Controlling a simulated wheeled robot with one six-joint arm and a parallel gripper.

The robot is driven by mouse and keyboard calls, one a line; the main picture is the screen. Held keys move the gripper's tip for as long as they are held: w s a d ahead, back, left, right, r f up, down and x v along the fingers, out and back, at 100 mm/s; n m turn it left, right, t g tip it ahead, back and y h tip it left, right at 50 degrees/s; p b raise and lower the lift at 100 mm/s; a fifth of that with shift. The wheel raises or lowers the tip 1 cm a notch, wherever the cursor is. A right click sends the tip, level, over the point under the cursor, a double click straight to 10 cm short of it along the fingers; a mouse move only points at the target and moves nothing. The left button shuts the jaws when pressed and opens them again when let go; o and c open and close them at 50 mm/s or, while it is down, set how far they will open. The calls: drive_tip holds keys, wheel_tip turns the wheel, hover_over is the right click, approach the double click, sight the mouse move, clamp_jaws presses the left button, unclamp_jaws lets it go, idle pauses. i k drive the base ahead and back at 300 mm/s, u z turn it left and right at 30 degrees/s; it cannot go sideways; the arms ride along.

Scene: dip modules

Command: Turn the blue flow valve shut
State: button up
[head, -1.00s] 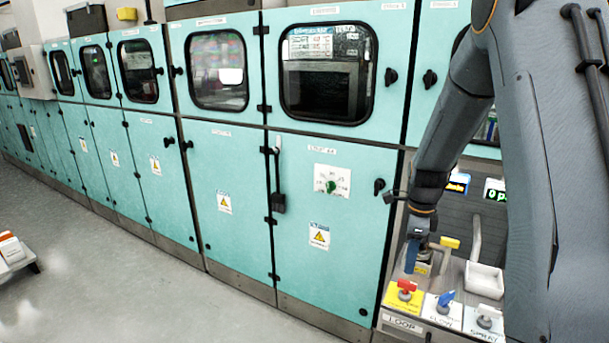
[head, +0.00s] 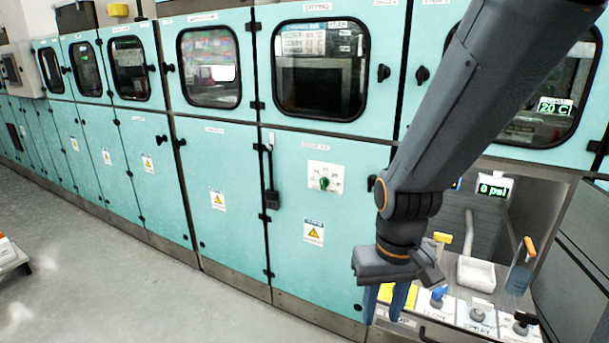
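The blue flow valve (head: 438,296) is a small blue handle on a white labelled plate, on the bench top at lower right. Its exact turn angle is too small to tell. My gripper (head: 385,301) points down just left of it, over the yellow plate (head: 400,293). Its two blue fingers are apart with nothing seen between them, and they do not appear to touch the blue handle. The red valve seen earlier on the yellow plate is hidden behind my gripper.
Grey (head: 478,314) and black (head: 524,322) valves stand right of the blue one. Behind are a yellow handle (head: 441,238), a white tray (head: 476,273) and an orange-topped bottle-like item (head: 522,266). A display (head: 494,187) reads 0 psi.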

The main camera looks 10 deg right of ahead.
sight(436, 294)
drive_tip(key=u, duration=0.7)
drive_tip(key=k, duration=0.75)
drive_tip(key=z, duration=0.65)
drive_tip(key=i, duration=0.5)
drive_tip(key=z, duration=0.05)
